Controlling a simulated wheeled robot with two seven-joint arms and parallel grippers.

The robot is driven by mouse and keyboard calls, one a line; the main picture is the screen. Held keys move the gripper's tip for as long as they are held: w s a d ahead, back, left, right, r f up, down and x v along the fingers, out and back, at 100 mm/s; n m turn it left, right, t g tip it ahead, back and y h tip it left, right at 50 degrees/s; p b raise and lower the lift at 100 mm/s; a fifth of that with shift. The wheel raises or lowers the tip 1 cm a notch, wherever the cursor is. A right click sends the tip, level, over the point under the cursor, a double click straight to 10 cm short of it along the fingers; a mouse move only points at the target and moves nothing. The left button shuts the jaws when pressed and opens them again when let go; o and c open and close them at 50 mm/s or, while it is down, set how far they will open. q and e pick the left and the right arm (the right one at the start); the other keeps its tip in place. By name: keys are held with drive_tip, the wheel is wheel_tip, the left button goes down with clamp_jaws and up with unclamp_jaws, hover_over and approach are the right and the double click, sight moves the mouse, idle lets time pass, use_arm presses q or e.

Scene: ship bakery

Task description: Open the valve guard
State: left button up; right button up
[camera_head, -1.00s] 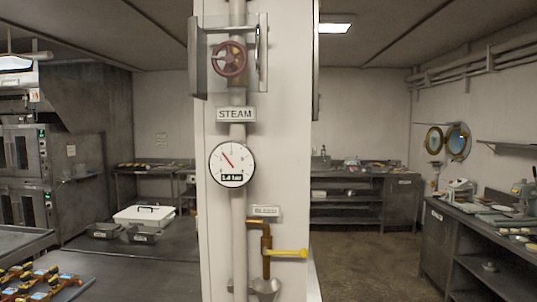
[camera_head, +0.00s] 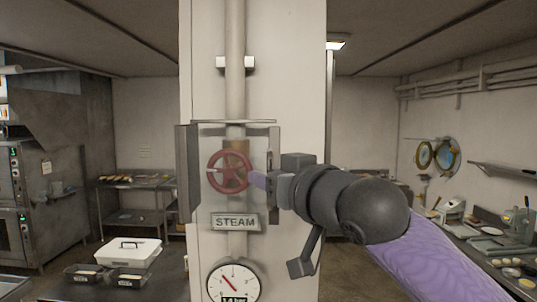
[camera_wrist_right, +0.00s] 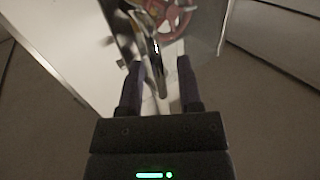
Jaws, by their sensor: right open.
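The valve guard (camera_head: 203,201) is a clear panel with grey metal sides on the white column, in front of a red valve wheel (camera_head: 229,171). It looks shut. The wheel also shows at the top of the right wrist view (camera_wrist_right: 166,14). My right gripper (camera_head: 259,184) is at the guard's right edge, hiding part of that side. In the right wrist view its two fingers (camera_wrist_right: 159,68) are apart, with a slim metal bar, seemingly the guard's handle (camera_wrist_right: 154,52), between them. I cannot tell whether a finger touches it. My left gripper is not in view.
A STEAM sign (camera_head: 235,222) and a round pressure gauge (camera_head: 233,284) sit below the guard on the column. A vertical pipe (camera_head: 235,35) runs above it. A counter with a white box (camera_head: 128,252) is at left, and a cluttered workbench (camera_head: 490,240) at right.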

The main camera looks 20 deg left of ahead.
drive_tip(key=shift+w+a, duration=0.25)
drive_tip(key=shift+s+d, duration=0.1)
drive_tip(key=shift+d, duration=0.05)
drive_tip(key=shift+c, duration=0.2)
clamp_jaws()
idle(1.0)
